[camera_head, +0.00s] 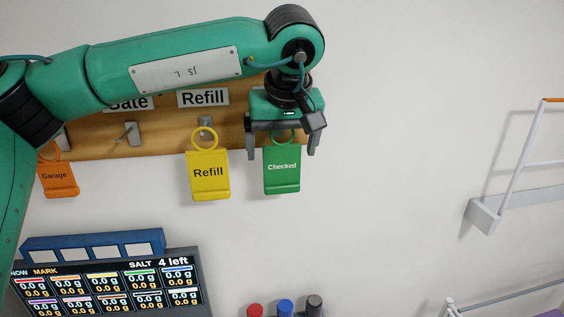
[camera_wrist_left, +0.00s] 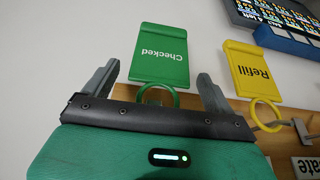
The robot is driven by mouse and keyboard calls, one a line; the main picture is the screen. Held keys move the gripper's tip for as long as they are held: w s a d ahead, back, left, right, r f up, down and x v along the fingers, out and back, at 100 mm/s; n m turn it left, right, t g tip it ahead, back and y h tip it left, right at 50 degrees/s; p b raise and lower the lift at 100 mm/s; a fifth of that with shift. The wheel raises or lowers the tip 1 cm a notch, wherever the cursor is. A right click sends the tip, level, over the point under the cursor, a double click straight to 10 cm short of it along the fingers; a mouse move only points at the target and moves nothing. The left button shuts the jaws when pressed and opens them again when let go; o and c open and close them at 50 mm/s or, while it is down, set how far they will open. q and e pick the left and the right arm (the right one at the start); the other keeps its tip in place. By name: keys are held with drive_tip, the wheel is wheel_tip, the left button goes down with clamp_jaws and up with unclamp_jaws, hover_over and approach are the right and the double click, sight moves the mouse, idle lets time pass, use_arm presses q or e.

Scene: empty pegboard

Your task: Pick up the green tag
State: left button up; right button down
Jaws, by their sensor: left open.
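The green tag (camera_head: 282,172) reads "Checked" and hangs at the right end of the wooden pegboard (camera_head: 165,138). My left gripper (camera_head: 280,150) is at the tag's top, with one finger on each side. In the left wrist view the green tag (camera_wrist_left: 160,55) and its ring show between the two open fingers (camera_wrist_left: 158,85), with gaps on both sides. The fingers do not visibly touch the tag. The tag's peg is hidden behind my gripper. My right gripper is not in view.
A yellow "Refill" tag (camera_head: 208,174) hangs just left of the green one. An orange "Garage" tag (camera_head: 57,178) hangs farther left. A display screen (camera_head: 110,288) is below. A white wall rack (camera_head: 515,200) is at right. The wall between is bare.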

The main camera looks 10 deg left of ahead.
use_arm(q)
drive_tip(key=shift+a+f, duration=0.1)
drive_tip(key=shift+f, duration=0.15)
drive_tip(key=c, duration=1.3)
